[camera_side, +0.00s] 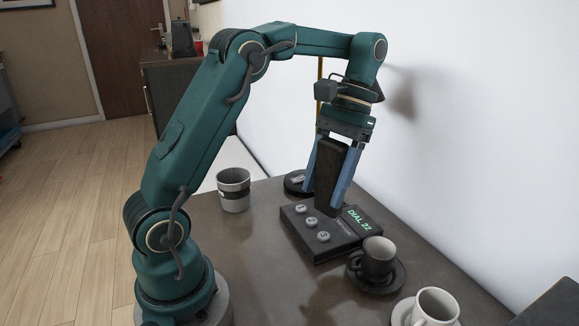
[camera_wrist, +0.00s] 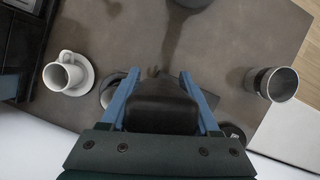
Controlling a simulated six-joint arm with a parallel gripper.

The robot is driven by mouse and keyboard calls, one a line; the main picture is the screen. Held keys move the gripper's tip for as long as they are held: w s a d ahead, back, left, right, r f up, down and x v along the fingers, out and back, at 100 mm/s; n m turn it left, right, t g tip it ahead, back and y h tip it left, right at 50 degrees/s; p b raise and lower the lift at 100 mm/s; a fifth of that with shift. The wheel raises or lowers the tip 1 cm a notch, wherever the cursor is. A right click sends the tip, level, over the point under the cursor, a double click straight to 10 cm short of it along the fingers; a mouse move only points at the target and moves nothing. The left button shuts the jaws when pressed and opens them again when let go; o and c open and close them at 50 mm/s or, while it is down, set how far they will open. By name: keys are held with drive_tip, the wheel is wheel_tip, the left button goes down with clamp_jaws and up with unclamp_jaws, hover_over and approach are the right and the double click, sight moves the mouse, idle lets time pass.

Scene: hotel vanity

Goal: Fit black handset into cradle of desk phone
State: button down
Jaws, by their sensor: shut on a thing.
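The black handset (camera_side: 329,172) hangs nearly upright, slightly tilted, between the blue fingers of my gripper (camera_side: 323,198). In the wrist view the handset (camera_wrist: 163,105) fills the space between the fingers (camera_wrist: 160,74). The dark desk phone (camera_side: 322,248) lies on the vanity below, with several round pale buttons and a lit display reading "DIAL 22". The handset's lower end is at the phone's back part, near the display. I cannot tell whether it touches. The cradle is hidden behind the handset and fingers.
A dark cup on a saucer (camera_side: 376,259) stands close to the phone's right front. A white cup (camera_side: 436,308) is nearer the front edge. A dark round dish (camera_side: 295,183) sits behind the phone. The wall is close behind.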

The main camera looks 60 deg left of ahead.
drive_tip(key=s+a+f+n+t, duration=0.25)
drive_tip(key=a+n, duration=0.25)
drive_tip(key=n, duration=0.6)
drive_tip(key=s+a+f+n+t+y, duration=0.1)
drive_tip(key=a+f+n+t, duration=0.25)
drive_tip(key=n, duration=0.75)
drive_tip(key=s+a+f+n+t, duration=0.1)
drive_tip(key=a+f+n+t, duration=0.3)
drive_tip(key=n, duration=0.6)
drive_tip(key=shift+g, duration=0.6)
drive_tip(key=shift+w+a+f, duration=0.15)
drive_tip(key=shift+w+f, duration=0.05)
drive_tip(key=shift+w, duration=2.7)
drive_tip(key=shift+w+a+f, duration=0.15)
drive_tip(key=shift+w+a, duration=0.05)
drive_tip(key=shift+w, duration=2.7)
drive_tip(key=shift+w+a+f, duration=0.15)
drive_tip(key=shift+w+f, duration=0.05)
drive_tip(key=shift+w, duration=2.7)
drive_tip(key=shift+f, duration=0.15)
drive_tip(key=shift+c, duration=0.6)
unclamp_jaws()
drive_tip(key=shift+f, duration=0.1)
